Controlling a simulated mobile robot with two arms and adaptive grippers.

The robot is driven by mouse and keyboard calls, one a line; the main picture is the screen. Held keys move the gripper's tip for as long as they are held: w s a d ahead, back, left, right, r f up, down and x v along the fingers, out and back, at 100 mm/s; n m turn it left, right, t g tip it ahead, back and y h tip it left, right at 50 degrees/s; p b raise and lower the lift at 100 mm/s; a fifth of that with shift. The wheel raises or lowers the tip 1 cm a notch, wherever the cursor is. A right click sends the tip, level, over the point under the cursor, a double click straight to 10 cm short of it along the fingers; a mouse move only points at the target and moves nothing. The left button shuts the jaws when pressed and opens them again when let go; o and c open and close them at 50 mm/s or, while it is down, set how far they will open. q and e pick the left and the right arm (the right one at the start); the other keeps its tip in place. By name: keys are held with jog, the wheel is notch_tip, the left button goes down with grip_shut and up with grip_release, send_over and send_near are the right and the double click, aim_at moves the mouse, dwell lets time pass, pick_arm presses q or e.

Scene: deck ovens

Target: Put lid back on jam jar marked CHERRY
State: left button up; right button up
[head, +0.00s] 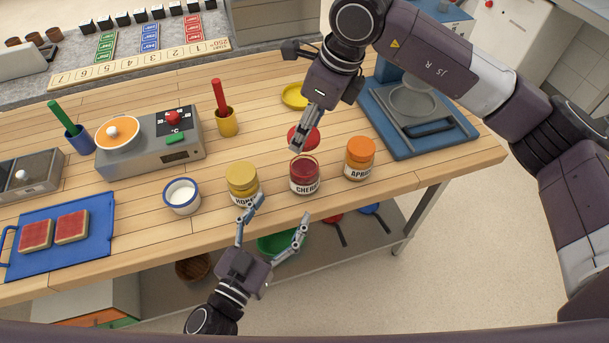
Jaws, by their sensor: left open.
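The jam jar marked CHERRY (304,184) stands upright on the wooden table, its dark red top facing up. A red round lid (312,139) shows just behind it, partly hidden by the fingers of my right gripper (297,147). The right fingers point down and overlap the lid; whether they grip it or are only above it I cannot tell. My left gripper (273,219) is open and empty in front of the table edge, its fingertips just below the yellow-topped jar and the CHERRY jar.
A yellow-topped jar (242,180) stands left of the CHERRY jar and an orange-topped jar (359,157) right of it.

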pick_arm(q)
jog(key=x, duration=1.2)
jog(key=shift+d+f, duration=0.1)
pick_arm(e)
jog(key=shift+w, duration=0.1)
pick_arm(q)
jog(key=shift+c, duration=0.2)
jog(key=c, duration=1.7)
jog(key=shift+c, duration=0.2)
pick_arm(e)
send_over(300, 167)
jog(key=d, duration=0.2)
jog(key=shift+s+a+f, duration=0.15)
jog(key=shift+f, duration=1.15)
jog(key=shift+s+a+f, duration=0.1)
jog(key=shift+s+f, duration=0.05)
jog(key=shift+f, duration=1.1)
jog(key=shift+f, duration=0.85)
jog(key=shift+f, duration=0.55)
